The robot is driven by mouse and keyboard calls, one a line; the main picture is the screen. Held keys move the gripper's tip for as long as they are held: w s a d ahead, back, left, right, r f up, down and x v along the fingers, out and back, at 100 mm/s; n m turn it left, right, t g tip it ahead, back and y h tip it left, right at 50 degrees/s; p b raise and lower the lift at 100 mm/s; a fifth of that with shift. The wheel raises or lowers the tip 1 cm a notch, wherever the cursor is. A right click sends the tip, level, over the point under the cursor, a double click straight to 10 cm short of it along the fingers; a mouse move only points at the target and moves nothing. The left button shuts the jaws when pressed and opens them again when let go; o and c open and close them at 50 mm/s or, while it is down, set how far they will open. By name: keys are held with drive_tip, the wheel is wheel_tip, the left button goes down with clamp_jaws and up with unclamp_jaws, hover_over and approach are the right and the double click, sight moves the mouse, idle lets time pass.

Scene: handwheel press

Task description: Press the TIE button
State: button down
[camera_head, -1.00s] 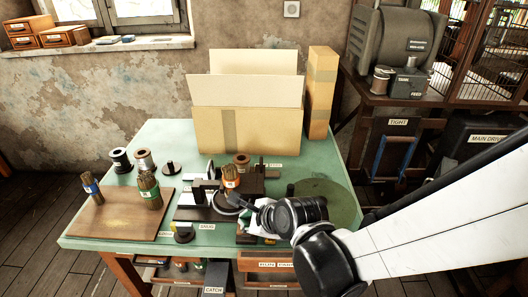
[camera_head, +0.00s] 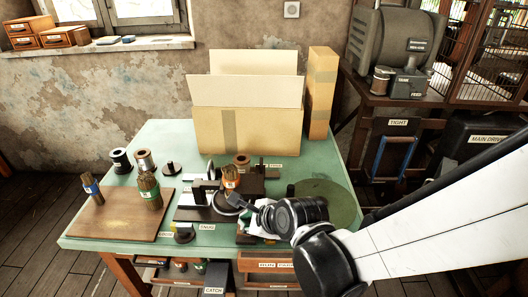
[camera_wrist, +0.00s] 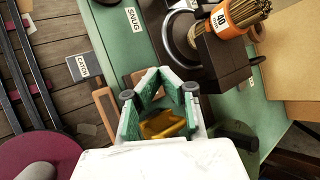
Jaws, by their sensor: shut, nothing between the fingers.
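My gripper (camera_wrist: 158,76) shows in the wrist view with green-padded fingers, shut and empty. A yellow part (camera_wrist: 163,124) shows between the finger bases; I cannot tell what it is. In the head view my wrist hangs over the front right of the green bench (camera_head: 100,225), and the fingers are mostly hidden. The dark press (camera_head: 205,213) stands on the bench just left of my wrist. A stick bundle with an orange band (camera_head: 231,180) stands at it, tilted; the band also shows in the wrist view (camera_wrist: 218,18). I cannot make out a TIE label or its button.
A SNUG label (camera_head: 207,227) is on the bench's front edge, beside a black knob (camera_head: 183,232). A wooden board (camera_head: 115,220) with two banded bundles lies at left. Spools (camera_head: 121,160) and a large cardboard box (camera_head: 245,130) stand behind. A CATCH label (camera_wrist: 84,66) hangs below the edge.

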drive_tip(key=shift+f, duration=0.15)
drive_tip(key=shift+f+b, duration=0.3)
drive_tip(key=shift+b, duration=0.2)
drive_tip(key=shift+f+b, duration=0.85)
drive_tip(key=shift+b, duration=0.05)
idle(1.1)
drive_tip(key=shift+r, duration=0.1)
drive_tip(key=shift+r+p, duration=1.05)
drive_tip(key=shift+r, duration=0.15)
drive_tip(key=shift+r, duration=0.1)
drive_tip(key=shift+r+p, duration=1.95)
drive_tip(key=shift+r, duration=0.5)
